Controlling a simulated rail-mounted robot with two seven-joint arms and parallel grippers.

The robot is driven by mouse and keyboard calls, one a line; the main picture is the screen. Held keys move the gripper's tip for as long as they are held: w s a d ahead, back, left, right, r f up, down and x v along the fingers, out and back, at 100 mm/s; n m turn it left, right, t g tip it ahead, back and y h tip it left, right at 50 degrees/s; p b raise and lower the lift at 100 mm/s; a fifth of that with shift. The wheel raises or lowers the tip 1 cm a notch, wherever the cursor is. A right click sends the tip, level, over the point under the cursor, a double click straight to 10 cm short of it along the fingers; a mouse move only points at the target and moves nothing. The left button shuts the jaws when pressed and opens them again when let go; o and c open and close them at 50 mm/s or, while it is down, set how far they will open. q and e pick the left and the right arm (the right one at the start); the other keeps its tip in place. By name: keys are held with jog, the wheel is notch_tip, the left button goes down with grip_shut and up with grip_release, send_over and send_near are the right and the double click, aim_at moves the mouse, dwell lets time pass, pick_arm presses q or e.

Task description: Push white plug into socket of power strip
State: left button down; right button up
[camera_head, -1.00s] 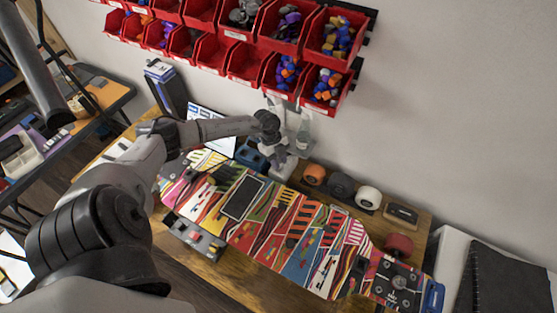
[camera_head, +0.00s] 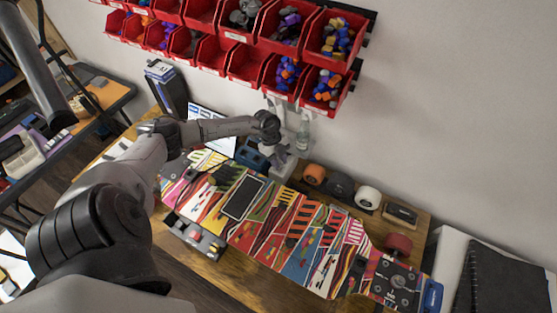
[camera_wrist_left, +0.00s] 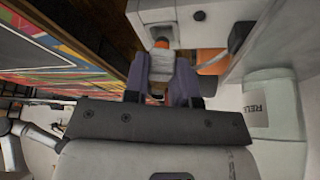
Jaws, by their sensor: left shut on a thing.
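My left gripper (camera_head: 268,128) is at the back of the bench, by a white fixture near the wall. In the left wrist view its two grey-purple fingers (camera_wrist_left: 162,80) are shut on the white plug (camera_wrist_left: 163,62), which has orange parts beside it. Just beyond the plug is a white housing (camera_wrist_left: 165,14), which looks like the power strip. The plug's front end is close to this housing. I cannot tell whether it touches or has entered a socket. In the head view the arm hides the plug. My right gripper is not in view.
A white labelled bottle (camera_wrist_left: 272,108) stands close on the right in the wrist view. A colourful skateboard deck (camera_head: 290,232) lies across the bench. Several wheels, including a white one (camera_head: 368,197), stand behind it. Red bins (camera_head: 245,62) hang on the wall above.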

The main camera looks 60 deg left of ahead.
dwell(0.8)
pick_arm(q)
jog(key=shift+f, duration=0.35)
jog(key=shift+f, duration=0.2)
dwell(0.9)
jog(key=shift+f, duration=0.45)
dwell(0.6)
jog(key=c, duration=0.6)
grip_release()
